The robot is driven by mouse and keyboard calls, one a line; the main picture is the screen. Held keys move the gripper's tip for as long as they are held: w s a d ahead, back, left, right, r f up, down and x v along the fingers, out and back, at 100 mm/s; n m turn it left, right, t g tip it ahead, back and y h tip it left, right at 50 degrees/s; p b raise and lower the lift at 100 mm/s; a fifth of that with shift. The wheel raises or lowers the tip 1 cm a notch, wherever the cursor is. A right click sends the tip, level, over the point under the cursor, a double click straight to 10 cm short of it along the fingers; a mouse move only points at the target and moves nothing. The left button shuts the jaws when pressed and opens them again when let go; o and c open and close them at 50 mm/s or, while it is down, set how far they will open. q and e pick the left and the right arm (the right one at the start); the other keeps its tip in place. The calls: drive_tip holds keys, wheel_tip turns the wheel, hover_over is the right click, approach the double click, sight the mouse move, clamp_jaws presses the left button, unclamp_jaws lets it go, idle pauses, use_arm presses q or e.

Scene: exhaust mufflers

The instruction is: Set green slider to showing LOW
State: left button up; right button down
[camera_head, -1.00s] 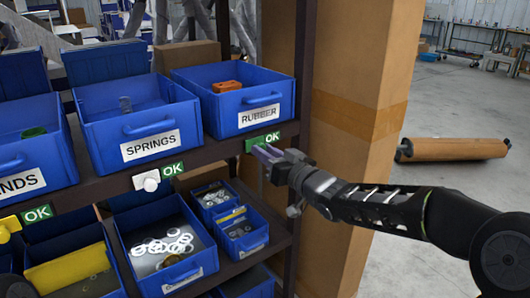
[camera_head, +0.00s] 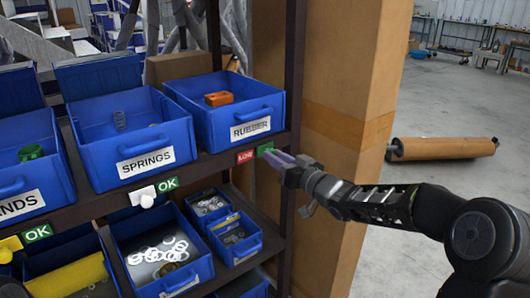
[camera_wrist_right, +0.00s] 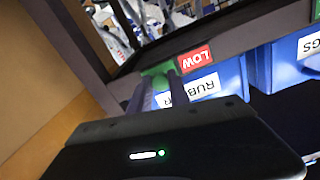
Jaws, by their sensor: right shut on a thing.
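The green slider (camera_head: 265,150) sits on the shelf edge under the RUBBER bin, at the right end of its label. The red LOW label (camera_head: 245,156) is uncovered to the left of the slider. In the right wrist view the slider (camera_wrist_right: 158,76) is between my fingertips, and the LOW label (camera_wrist_right: 196,57) shows beside it. My right gripper (camera_head: 276,157) is shut on the green slider; its fingers partly hide the knob.
The RUBBER bin (camera_head: 262,112) is above the slider, with the SPRINGS bin (camera_head: 123,158) to its left. A white slider (camera_head: 143,194) and a yellow slider (camera_head: 9,245) each show OK. A dark shelf post (camera_head: 293,75) and a tall cardboard box (camera_head: 345,120) stand at the right.

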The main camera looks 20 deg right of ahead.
drive_tip(key=shift+d, duration=0.2)
drive_tip(key=c, duration=1.2)
unclamp_jaws()
drive_tip(key=shift+w, duration=0.1)
drive_tip(key=v, duration=0.8)
drive_tip(key=shift+b, duration=0.3)
